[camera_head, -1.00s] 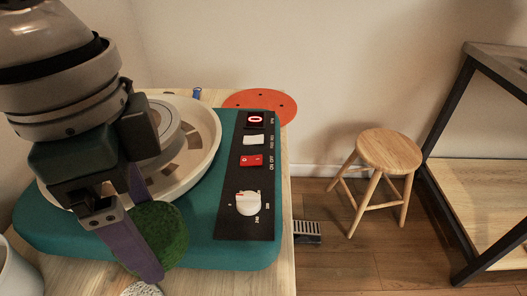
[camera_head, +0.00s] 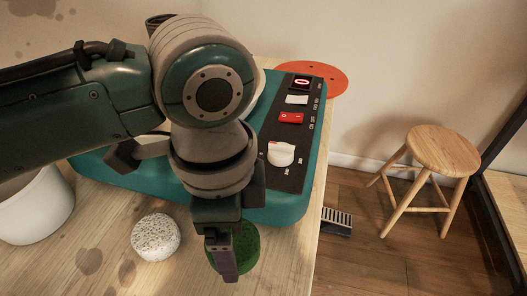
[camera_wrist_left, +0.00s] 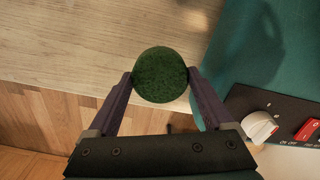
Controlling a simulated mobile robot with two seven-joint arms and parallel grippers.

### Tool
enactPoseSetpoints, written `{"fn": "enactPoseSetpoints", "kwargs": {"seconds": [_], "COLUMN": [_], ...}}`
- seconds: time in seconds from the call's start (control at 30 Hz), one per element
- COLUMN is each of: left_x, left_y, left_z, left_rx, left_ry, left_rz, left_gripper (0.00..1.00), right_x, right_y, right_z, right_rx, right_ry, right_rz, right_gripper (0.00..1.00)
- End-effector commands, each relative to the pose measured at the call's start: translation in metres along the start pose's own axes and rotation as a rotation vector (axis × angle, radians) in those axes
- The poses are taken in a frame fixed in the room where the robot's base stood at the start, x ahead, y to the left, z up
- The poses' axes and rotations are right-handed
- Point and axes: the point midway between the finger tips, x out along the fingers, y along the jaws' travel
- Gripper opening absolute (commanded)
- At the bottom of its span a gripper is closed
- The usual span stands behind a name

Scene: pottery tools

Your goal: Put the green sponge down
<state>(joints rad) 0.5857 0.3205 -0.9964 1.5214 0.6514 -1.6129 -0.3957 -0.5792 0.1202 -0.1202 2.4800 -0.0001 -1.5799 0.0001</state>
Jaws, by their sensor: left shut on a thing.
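The round green sponge (camera_head: 246,240) is held between the purple fingers of my left gripper (camera_head: 228,262), in front of the teal pottery wheel and over the front part of the wooden table. In the left wrist view the sponge (camera_wrist_left: 160,68) sits between both fingertips of my left gripper (camera_wrist_left: 161,80), which touch its sides. Table wood lies behind it, near the table's edge. The head view does not clearly show whether the sponge touches the table. My right gripper is not in view.
The teal pottery wheel (camera_head: 292,207) stands behind the gripper, its basin mostly hidden by my arm. A speckled pale round piece (camera_head: 155,238) lies left of the sponge. A white bucket (camera_head: 35,210) stands at far left. The wooden table (camera_head: 195,275) has bare room in front.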

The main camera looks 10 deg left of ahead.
Motion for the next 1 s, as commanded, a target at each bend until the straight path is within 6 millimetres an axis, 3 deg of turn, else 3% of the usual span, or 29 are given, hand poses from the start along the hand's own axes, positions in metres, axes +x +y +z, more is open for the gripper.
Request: {"fn": "enactPoseSetpoints", "kwargs": {"seconds": [0.3, 0.73, 0.77, 0.87, 1.0], "left_x": [0.043, 0.049, 0.048, 0.047, 0.047], "left_y": [0.000, 0.000, 0.000, 0.000, 0.000], "left_z": [0.000, 0.000, 0.000, 0.000, 0.000], "left_rx": [0.000, 0.000, 0.000, 0.000, 0.000], "left_ry": [-0.001, -0.001, 0.000, 0.000, 0.000], "left_rz": [0.000, 0.000, 0.000, 0.000, -0.001], "left_gripper": [0.58, 0.58, 0.89, 1.00, 1.00], "right_x": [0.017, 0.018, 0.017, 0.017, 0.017], "right_y": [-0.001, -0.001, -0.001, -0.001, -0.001], "right_z": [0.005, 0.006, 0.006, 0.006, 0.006], "right_rx": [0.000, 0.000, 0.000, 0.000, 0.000], "right_ry": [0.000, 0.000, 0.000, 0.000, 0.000], "right_rz": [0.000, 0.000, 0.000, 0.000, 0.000], "right_gripper": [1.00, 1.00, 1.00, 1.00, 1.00]}}
